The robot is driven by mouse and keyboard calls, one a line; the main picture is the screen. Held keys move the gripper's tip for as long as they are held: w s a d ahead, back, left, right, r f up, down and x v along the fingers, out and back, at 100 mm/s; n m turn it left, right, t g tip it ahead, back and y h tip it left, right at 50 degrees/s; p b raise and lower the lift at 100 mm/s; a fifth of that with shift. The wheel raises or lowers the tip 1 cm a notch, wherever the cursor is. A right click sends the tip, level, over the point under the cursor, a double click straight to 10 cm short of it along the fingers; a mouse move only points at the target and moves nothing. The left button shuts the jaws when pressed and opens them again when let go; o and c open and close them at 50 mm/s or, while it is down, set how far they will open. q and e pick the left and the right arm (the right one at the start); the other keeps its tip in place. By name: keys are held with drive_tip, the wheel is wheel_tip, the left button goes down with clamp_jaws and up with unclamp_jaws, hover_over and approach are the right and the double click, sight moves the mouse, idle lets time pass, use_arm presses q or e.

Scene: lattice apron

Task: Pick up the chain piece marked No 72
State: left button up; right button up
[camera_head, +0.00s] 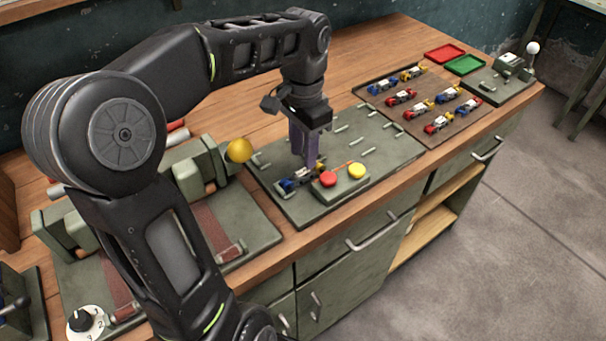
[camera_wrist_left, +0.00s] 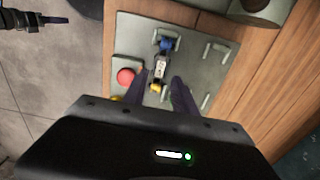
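A chain piece (camera_head: 290,183) with a blue end, white middle and yellow end lies on the green pegged plate (camera_head: 385,143), beside the red button. My left gripper (camera_head: 311,166) points down over it. In the left wrist view the piece (camera_wrist_left: 162,66) lies between the spread fingers (camera_wrist_left: 159,80), with gaps at its sides; contact is not visible. Several similar pieces (camera_head: 418,108) lie in rows on the brown board (camera_head: 437,138). No number is legible on any piece. A black jointed part (camera_wrist_left: 22,19) at the wrist view's upper left may be my right gripper; its fingers are unclear.
A red button (camera_head: 327,179) and a yellow button (camera_head: 357,171) stand on a block close to the gripper. A yellow ball knob (camera_head: 239,150) is to the left. Red (camera_head: 445,54) and green trays (camera_head: 465,65) lie at the back right, near a lever box (camera_head: 500,84).

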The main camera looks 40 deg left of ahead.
sight(303, 171)
use_arm(q)
wheel_tip(303, 171, down, 5)
drive_tip(key=shift+f+p, duration=0.1)
drive_tip(key=shift+p, duration=0.25)
drive_tip(key=shift+c, duration=0.4)
idle(0.3)
clamp_jaws()
